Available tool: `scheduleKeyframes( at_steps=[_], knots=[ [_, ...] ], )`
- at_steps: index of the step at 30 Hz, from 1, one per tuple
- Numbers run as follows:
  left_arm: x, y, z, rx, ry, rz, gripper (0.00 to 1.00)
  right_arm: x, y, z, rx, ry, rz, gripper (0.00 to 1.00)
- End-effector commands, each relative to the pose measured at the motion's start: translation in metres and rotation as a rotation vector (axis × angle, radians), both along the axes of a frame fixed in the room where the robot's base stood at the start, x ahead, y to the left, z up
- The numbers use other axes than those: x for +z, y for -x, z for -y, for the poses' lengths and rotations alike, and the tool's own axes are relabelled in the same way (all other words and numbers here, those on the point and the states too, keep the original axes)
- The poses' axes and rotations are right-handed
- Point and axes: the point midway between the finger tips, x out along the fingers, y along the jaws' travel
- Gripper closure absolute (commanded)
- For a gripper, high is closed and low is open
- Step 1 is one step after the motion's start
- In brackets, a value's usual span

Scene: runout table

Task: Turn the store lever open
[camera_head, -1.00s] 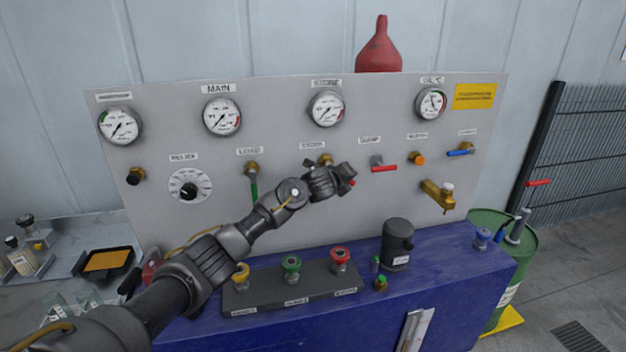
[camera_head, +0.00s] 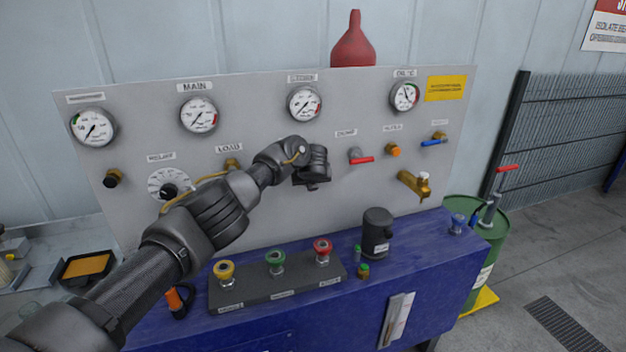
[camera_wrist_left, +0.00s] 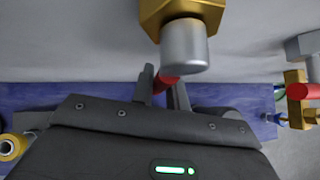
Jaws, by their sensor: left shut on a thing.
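The store lever's valve shows in the left wrist view as a brass body (camera_wrist_left: 150,18) with a silver cap (camera_wrist_left: 184,46). A short piece of the red lever (camera_wrist_left: 168,80) shows below the cap, between my left gripper's fingers (camera_wrist_left: 163,90). My left gripper is shut on this lever. In the head view, my left gripper (camera_head: 316,181) is at the panel below the store gauge (camera_head: 305,103), its fingers turned downward. My arm and gripper hide the store valve and lever there, so the lever's exact angle cannot be told. My right gripper is not in view.
The dump lever (camera_head: 361,159), with a red handle, is right of my gripper. A brass tap (camera_head: 414,184) juts out farther right. Red, green and yellow knobs (camera_head: 276,260) and a black canister (camera_head: 376,232) stand on the blue bench (camera_head: 330,312) below.

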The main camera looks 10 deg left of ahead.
Motion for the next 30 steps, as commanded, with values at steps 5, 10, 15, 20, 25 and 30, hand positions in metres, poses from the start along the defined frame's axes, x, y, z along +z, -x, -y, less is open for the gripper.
scheduleKeyframes(
  at_steps=[5, 10, 15, 20, 25, 30],
  knots=[
    [-0.0014, 0.0026, -0.0030, -0.002, -0.044, -0.029, 1.00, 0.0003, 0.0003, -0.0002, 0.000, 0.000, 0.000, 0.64],
    [-0.0022, 0.0035, -0.0044, -0.001, -0.060, -0.039, 1.00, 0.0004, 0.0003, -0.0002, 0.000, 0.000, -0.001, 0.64],
    [-0.0026, 0.0039, -0.0052, -0.001, -0.064, -0.041, 1.00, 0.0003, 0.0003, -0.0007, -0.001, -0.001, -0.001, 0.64],
    [-0.0030, 0.0040, -0.0057, -0.001, -0.064, -0.042, 1.00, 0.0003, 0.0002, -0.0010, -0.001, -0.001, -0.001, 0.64],
    [-0.0029, 0.0039, -0.0059, 0.000, -0.063, -0.041, 0.69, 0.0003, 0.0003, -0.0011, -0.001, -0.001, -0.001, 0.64],
    [-0.0019, 0.0035, -0.0057, 0.000, -0.062, -0.040, 0.63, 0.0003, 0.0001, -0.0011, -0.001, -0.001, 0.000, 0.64]
  ],
)
